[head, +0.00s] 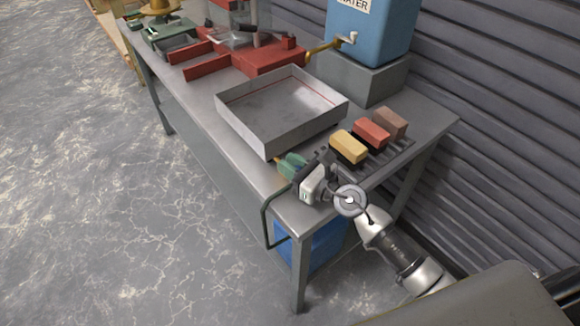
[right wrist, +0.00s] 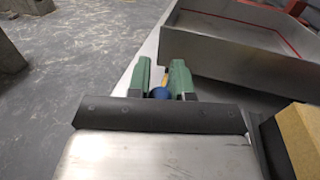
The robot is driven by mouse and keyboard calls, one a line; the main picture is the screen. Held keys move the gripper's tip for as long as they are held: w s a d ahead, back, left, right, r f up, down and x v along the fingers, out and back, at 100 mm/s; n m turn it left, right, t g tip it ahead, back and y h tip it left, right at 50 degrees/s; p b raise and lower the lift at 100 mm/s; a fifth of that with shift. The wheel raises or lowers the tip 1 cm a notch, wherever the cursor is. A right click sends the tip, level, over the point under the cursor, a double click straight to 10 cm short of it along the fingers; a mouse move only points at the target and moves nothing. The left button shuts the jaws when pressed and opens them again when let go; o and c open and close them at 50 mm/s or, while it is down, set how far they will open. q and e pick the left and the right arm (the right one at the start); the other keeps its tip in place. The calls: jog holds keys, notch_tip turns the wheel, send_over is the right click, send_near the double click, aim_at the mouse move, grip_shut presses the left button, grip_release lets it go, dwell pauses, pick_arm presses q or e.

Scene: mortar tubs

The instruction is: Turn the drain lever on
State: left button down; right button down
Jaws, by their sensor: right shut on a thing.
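A grey metal tub (head: 250,130) with a red line inside its wall sits on the bench. At its near corner a small brass-coloured piece (head: 277,164) shows, which looks like part of the drain lever. My right gripper (head: 291,165) reaches this corner, its green fingers hiding most of the lever. In the right wrist view, the green fingers (right wrist: 161,78) close around a blue ball-shaped knob (right wrist: 160,93), with a thin brass strip just beyond it. The lever's exact angle is hard to tell. My left gripper is not in view.
Yellow (head: 347,147), red (head: 371,133) and brown (head: 391,122) blocks stand on a dark rack right of the tub. A blue water tank (head: 370,35) with a tap stands behind on a grey block. A dark green tube (head: 266,225) loops at the bench's front edge.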

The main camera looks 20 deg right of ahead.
jog(key=c, duration=1)
grip_release()
jog(key=shift+c, duration=0.2)
jog(key=b+v, duration=0.3)
jog(key=v, duration=0.7)
jog(key=shift+f, duration=0.2)
jog(key=shift+s+d+r, duration=0.15)
jog(key=shift+s+d, duration=0.1)
jog(key=shift+s, duration=0.05)
